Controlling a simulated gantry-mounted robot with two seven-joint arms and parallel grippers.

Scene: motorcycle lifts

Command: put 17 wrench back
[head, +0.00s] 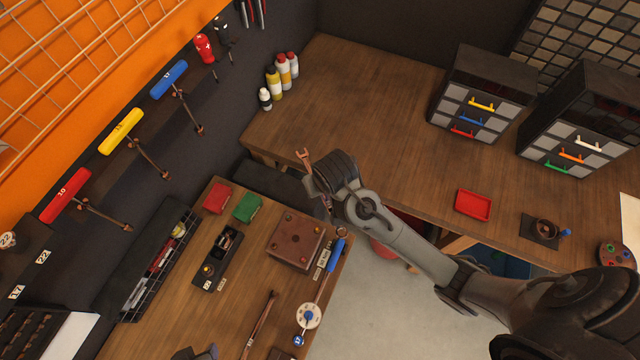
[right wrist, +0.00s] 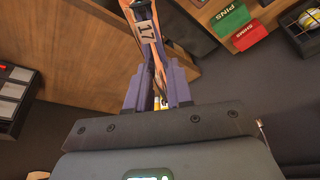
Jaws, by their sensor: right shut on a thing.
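My right gripper (head: 325,198) is at the near edge of the long bench in the head view, partly hidden by its own wrist. It is shut on a copper-coloured wrench (head: 305,158), whose open end sticks up beside the wrist. In the right wrist view the wrench (right wrist: 158,62) stands between the purple fingers, with a white "17" tag (right wrist: 147,32) by it. At the left edge of the head view, a dark holder carries a "17" label (head: 17,292) and a "22" label (head: 43,257). A piece marked 22 (head: 7,240) is beside it.
Red (head: 65,195), yellow (head: 121,131) and blue (head: 169,79) T-handles hang on the left wall. The lower bench (head: 190,325) holds red and green boxes, a brown block (head: 296,241) and tools. Drawer cabinets (head: 481,92) stand at the right; the long bench's middle is clear.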

